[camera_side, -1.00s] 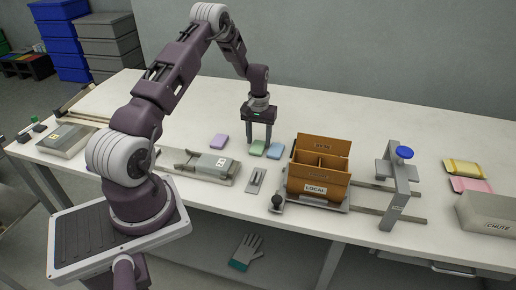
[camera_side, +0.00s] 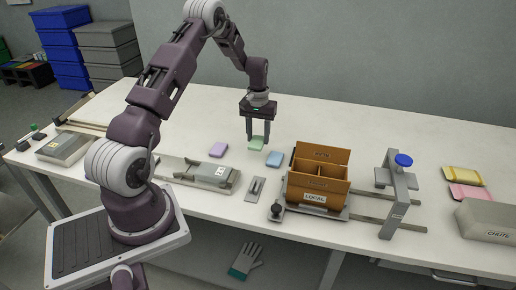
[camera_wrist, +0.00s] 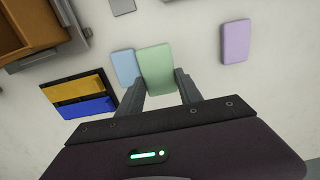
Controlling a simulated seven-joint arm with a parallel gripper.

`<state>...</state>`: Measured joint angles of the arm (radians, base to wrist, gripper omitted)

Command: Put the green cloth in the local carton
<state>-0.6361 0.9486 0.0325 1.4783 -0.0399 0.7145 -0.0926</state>
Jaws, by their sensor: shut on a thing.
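The green cloth (camera_side: 257,143) is a small folded pad held between the fingertips of my gripper (camera_side: 258,138), a little above the table. In the wrist view the green cloth (camera_wrist: 157,70) sits between the two fingers and partly overlaps the blue cloth in the picture. The local carton (camera_side: 318,187) is an open brown box with a LOCAL label on its front, to the right of my gripper. Its flaps stand up and a divider splits the inside. In the wrist view part of a brown carton (camera_wrist: 30,30) shows at the upper left.
A blue cloth (camera_side: 274,158) and a purple cloth (camera_side: 218,149) lie on the table near my gripper. Yellow and pink packs (camera_side: 463,175) and a CHUTE box (camera_side: 490,218) are at far right.

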